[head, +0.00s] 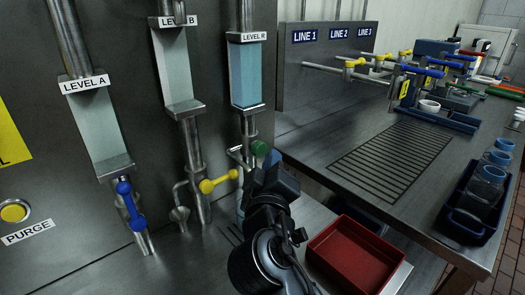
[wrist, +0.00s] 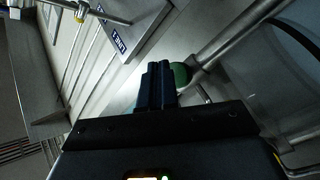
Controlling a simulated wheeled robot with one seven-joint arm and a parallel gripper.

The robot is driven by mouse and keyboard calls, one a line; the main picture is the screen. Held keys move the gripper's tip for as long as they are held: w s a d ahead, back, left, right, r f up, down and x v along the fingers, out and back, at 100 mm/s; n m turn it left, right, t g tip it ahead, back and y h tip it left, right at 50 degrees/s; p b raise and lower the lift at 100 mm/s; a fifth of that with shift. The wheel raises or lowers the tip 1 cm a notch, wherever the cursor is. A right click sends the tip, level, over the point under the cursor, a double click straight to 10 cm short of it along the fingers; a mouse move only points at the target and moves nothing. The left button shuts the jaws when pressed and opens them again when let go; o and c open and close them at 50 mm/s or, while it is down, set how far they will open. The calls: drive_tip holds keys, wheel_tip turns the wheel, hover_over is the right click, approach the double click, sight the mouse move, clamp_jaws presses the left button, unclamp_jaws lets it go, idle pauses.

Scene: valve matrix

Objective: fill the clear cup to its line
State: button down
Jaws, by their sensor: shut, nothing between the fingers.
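My gripper (head: 273,160) is shut and empty in front of the LEVEL R column. In the wrist view its closed fingertips (wrist: 157,72) are beside a round green knob (wrist: 181,74); I cannot tell whether they touch. The green knob (head: 259,148) also shows in the head view, on the valve below the LEVEL R gauge (head: 248,72), which holds light blue liquid. A pale bluish cup-like shape (head: 240,207) stands below that valve, partly hidden by my arm. Its fill line and level cannot be made out.
LEVEL A has a blue valve handle (head: 130,204), LEVEL B a yellow one (head: 219,181). A red tray (head: 355,253) lies right of my arm. The slatted counter area (head: 392,160) is clear.

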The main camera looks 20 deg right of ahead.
drive_tip(key=shift+w+a, duration=0.1)
drive_tip(key=shift+w, duration=0.25)
drive_tip(key=shift+w+a+r+b, duration=0.15)
drive_tip(key=shift+w+a+b, duration=0.05)
drive_tip(key=shift+w+b, duration=0.35)
idle(1.8)
drive_tip(key=shift+s, duration=0.1)
drive_tip(key=shift+s+d+f, duration=0.15)
drive_tip(key=shift+s+f, duration=0.3)
drive_tip(key=shift+f, duration=0.25)
drive_tip(key=shift+s+f, duration=0.1)
drive_tip(key=s, duration=0.1)
drive_tip(key=s+d, duration=0.1)
drive_tip(key=s, duration=0.2)
drive_tip(key=shift+s+d+r, duration=0.25)
drive_tip(key=shift+d+r, duration=0.1)
drive_tip(key=shift+r, duration=0.05)
